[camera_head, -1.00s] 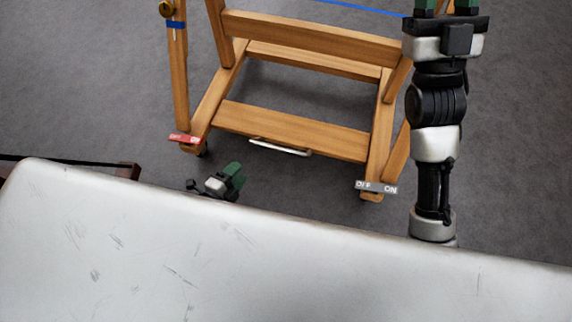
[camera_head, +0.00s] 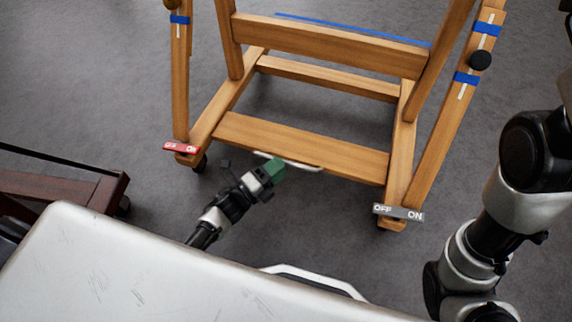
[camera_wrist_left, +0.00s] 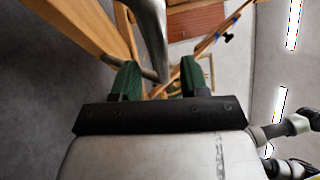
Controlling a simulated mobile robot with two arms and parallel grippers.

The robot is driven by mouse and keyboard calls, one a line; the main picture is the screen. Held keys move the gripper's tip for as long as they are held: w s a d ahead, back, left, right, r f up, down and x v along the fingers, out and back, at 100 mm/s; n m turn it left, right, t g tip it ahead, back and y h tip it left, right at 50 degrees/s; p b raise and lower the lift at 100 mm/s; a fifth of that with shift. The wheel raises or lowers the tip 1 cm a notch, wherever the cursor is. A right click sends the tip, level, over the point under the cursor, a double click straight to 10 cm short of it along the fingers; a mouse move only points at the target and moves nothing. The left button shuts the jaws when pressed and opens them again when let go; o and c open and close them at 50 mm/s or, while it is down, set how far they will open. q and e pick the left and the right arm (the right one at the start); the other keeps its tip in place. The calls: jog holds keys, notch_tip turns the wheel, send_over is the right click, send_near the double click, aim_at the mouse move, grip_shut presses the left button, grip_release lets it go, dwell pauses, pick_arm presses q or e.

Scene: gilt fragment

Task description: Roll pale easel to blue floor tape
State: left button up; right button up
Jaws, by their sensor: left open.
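The pale wooden easel (camera_head: 300,146) stands on the grey floor, its top cut off by the head view. A pale metal handle (camera_head: 305,166) is on its lower front bar. Blue floor tape (camera_head: 420,43) shows as a line behind the easel's lower frame. My left gripper (camera_head: 277,170), with green fingertips, is at the handle's left end. In the left wrist view my left gripper (camera_wrist_left: 158,80) is open and the grey handle bar (camera_wrist_left: 152,38) reaches down toward the gap between its fingers; I cannot tell whether they touch. My right gripper is out of the head view.
A red OFF/ON tag (camera_head: 181,148) is at the easel's left foot, a grey one (camera_head: 398,212) at its right foot. A dark wooden piece with casters (camera_head: 60,187) stands at the left. Open floor lies on both sides of the easel.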

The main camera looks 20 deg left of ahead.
aim_at(286, 160)
pick_arm(q)
jog(key=shift+b+x, duration=0.4)
jog(key=shift+x, duration=1.15)
grip_shut()
